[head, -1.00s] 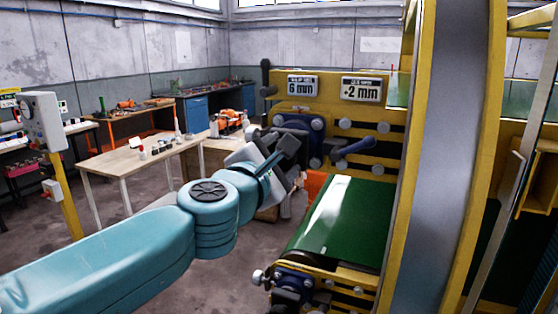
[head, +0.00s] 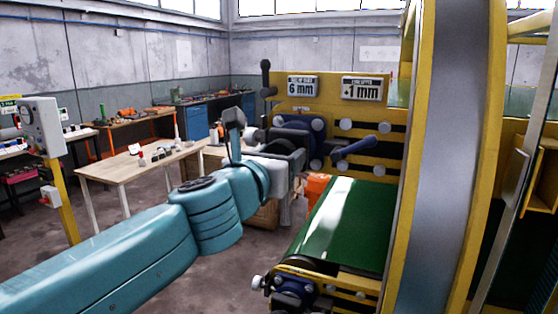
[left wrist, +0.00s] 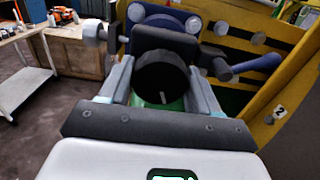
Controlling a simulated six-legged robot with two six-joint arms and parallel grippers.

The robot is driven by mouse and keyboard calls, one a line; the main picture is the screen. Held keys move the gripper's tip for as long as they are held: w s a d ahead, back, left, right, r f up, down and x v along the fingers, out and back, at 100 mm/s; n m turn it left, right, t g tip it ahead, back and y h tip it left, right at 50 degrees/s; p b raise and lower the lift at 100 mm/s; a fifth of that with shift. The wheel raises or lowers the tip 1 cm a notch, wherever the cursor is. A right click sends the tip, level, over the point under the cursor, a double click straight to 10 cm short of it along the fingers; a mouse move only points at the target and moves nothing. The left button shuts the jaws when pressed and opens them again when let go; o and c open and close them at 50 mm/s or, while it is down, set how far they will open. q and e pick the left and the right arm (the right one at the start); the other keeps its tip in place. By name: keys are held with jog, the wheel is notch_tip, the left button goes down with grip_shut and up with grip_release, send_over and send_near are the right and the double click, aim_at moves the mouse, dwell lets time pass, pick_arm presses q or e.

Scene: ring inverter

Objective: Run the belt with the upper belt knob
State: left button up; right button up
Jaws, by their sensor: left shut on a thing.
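My left gripper (head: 296,160) reaches in from the left to the near side of the yellow machine. In the left wrist view its two fingers (left wrist: 162,92) are closed on either side of a round black knob (left wrist: 163,76) with a white mark on its face. I take this as the upper belt knob; in the head view the gripper hides it. The green belt (head: 345,225) lies below and to the right of the gripper. My right gripper is not in view.
A blue handle (head: 360,147) sticks out right of the gripper. A tall curved yellow frame (head: 455,150) stands at the right. A wooden table (head: 120,172) stands back left.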

pick_arm(q)
jog(key=n+b, duration=0.1)
jog(key=n, duration=0.3)
jog(key=shift+f+n, duration=0.1)
jog(key=shift+n, duration=0.3)
dwell(0.4)
jog(key=o, duration=1)
jog(key=shift+o, duration=0.2)
jog(key=shift+s, duration=0.1)
jog(key=b+v, duration=0.2)
jog(key=v, duration=1.4)
